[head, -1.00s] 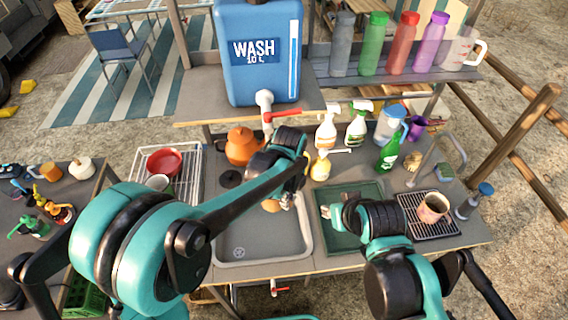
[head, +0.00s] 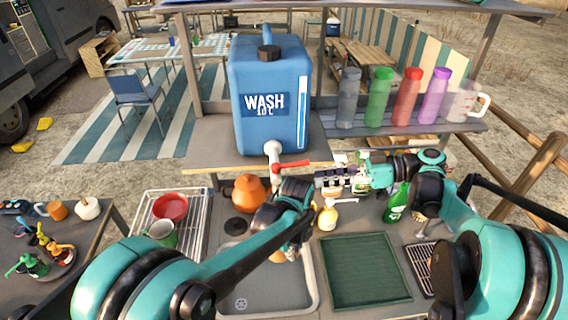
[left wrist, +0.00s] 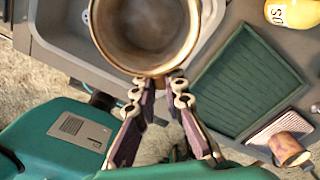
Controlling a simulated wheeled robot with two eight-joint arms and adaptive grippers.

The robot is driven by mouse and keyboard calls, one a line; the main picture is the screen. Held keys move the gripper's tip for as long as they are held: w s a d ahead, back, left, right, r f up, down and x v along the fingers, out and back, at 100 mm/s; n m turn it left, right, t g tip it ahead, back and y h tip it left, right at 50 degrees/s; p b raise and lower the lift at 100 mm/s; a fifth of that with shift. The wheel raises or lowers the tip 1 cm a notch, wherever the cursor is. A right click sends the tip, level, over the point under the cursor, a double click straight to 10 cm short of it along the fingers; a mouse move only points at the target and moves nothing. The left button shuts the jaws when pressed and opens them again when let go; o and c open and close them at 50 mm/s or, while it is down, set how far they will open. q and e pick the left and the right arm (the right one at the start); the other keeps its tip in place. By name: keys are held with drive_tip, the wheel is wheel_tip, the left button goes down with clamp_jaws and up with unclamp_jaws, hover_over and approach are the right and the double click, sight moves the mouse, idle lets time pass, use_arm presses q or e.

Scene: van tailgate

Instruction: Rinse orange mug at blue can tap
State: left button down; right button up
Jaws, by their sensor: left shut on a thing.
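The orange mug (left wrist: 112,52) fills the top of the left wrist view, its brown-stained inside facing the camera. In the head view only a bit of it (head: 277,257) shows beneath my wrist, over the sink (head: 245,303). My left gripper (left wrist: 172,82) is shut on the mug at its near side. It also shows in the head view (head: 290,250), mostly covered by its wrist. The blue can (head: 270,90) marked WASH stands on the shelf, with a white tap (head: 273,150) and red lever (head: 292,164). My right gripper (head: 325,178) is just right of the lever; its finger opening is unclear.
An orange kettle (head: 248,193) and a dish rack (head: 185,205) stand left of the tap. A green drain tray (head: 365,270) lies right of the sink. A yellow bottle (head: 328,215) and green bottle (head: 397,205) stand behind it. Another cup (left wrist: 288,148) sits at right.

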sight(280, 165)
drive_tip(key=r+n+g+y, duration=0.1)
drive_tip(key=r, duration=0.1)
drive_tip(key=d+r+n+y, duration=0.1)
drive_tip(key=r, duration=0.1)
drive_tip(key=shift+d+r+n+g+y, duration=0.15)
drive_tip(key=shift+r+n+g+y, duration=0.15)
drive_tip(key=shift+n+g, duration=0.1)
drive_tip(key=a, duration=1.1)
drive_tip(key=shift+w+a+r, duration=0.1)
drive_tip(key=shift+a, duration=0.3)
clamp_jaws()
